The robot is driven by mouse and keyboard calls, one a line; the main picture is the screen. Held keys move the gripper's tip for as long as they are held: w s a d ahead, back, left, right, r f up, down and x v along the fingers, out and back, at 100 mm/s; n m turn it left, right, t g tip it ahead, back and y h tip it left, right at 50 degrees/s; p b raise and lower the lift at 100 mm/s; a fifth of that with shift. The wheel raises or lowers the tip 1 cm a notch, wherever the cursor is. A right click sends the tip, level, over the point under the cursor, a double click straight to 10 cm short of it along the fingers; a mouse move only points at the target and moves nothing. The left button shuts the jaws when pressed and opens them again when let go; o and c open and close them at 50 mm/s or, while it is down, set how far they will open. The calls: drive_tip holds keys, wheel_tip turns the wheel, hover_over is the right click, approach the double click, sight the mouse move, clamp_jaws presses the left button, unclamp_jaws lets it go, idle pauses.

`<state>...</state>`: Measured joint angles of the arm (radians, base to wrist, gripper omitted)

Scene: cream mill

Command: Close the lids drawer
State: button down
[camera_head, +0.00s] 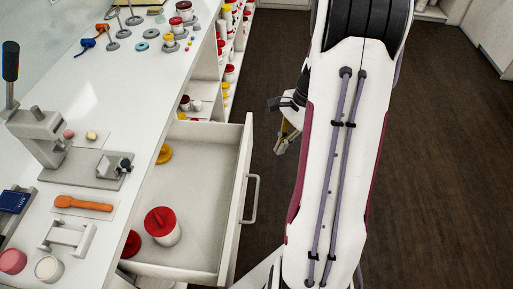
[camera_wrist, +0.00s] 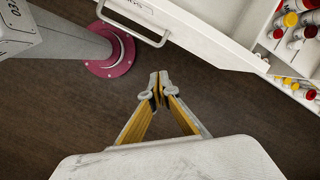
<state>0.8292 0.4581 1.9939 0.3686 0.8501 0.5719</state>
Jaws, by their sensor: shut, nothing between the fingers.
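The lids drawer (camera_head: 237,205) is a white drawer pulled open from under the counter. Its grey bar handle (camera_head: 254,200) is on the front, facing right.
The white counter (camera_head: 120,150) runs along the left, with a press (camera_head: 45,135), an orange scoop (camera_head: 82,203) and several jars. Open shelves (camera_head: 207,85) with jars continue beyond the drawer. Dark floor (camera_head: 430,150) right of the drawer is clear except for my arm.

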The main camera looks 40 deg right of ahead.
drive_tip(key=w+d+f+m+t, duration=0.1)
drive_tip(key=w+d+m, duration=0.4)
drive_tip(key=m, duration=0.2)
drive_tip(key=shift+w+f+m+t, duration=0.2)
drive_tip(key=shift+f+m+t, duration=0.2)
drive_tip(key=shift+f, duration=0.15)
drive_tip(key=w+a+f, duration=0.5)
drive_tip(key=f, duration=0.4)
drive_tip(key=shift+w+a, duration=0.2)
idle(0.5)
idle(0.3)
